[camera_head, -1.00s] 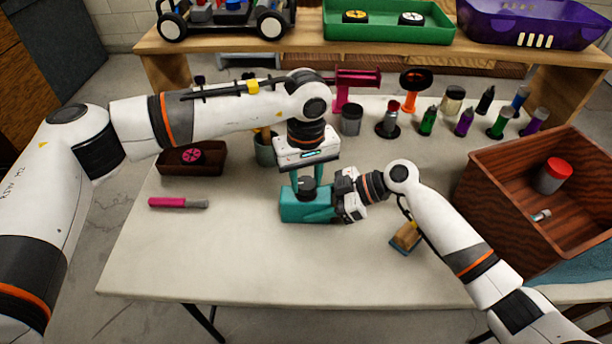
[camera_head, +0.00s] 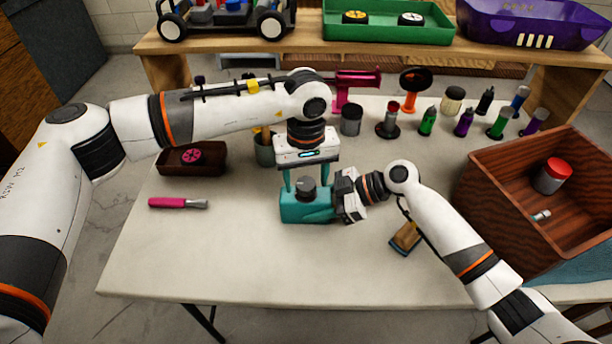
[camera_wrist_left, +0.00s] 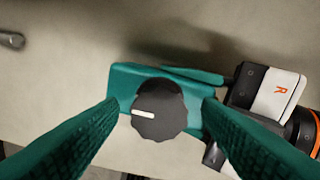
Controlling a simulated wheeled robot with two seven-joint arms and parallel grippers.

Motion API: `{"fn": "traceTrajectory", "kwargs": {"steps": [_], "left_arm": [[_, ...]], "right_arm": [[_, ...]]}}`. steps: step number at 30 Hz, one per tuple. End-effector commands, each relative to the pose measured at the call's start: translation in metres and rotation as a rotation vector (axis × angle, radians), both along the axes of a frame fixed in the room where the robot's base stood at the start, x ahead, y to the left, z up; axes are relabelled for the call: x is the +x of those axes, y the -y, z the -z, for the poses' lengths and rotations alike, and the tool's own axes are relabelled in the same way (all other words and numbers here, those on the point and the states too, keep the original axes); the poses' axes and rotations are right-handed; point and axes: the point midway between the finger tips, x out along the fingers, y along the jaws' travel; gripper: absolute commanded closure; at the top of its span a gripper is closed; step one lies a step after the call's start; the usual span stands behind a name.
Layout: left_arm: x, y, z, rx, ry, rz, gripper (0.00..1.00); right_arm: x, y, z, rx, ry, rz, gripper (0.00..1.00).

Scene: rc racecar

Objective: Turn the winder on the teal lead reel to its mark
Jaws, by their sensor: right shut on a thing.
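The teal lead reel (camera_head: 305,212) stands on the table, with its dark round winder (camera_head: 306,185) on top. In the left wrist view the winder (camera_wrist_left: 159,112) shows a white line pointing left; I cannot make out a mark on the teal body (camera_wrist_left: 135,80). My left gripper (camera_head: 306,186) points down over the reel, open, one finger on each side of the winder with gaps between. My right gripper (camera_head: 337,198) is shut on the reel's right side; its fingertips are mostly hidden.
A pink-handled tool (camera_head: 178,203) lies at left, a dark tray (camera_head: 170,166) behind it. A sponge-like block (camera_head: 405,238) lies at right, near a wooden crate (camera_head: 490,215). Several bottles stand at the back right. The front of the table is clear.

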Motion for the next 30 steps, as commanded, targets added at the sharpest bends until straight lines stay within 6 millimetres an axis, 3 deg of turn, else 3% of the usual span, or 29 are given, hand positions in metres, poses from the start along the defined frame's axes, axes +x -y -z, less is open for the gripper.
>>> {"fn": "traceTrajectory", "kwargs": {"steps": [6,10,21,30], "left_arm": [[0.0,0.0,0.0,0.001,-0.001,0.0,0.41],[0.0,0.0,-0.01,0.001,0.001,-0.001,0.41],[0.0,0.0,-0.085,-0.001,0.003,-0.001,0.41],[0.0,0.0,-0.118,0.0,-0.001,0.0,0.41]], "right_arm": [[0.0,0.0,0.001,-0.001,-0.002,0.0,0.73],[0.0,0.0,0.001,-0.001,-0.002,0.001,0.73],[0.0,0.0,0.0,0.0,-0.001,0.002,0.73],[0.0,0.0,0.0,0.0,0.0,0.001,0.73]]}}
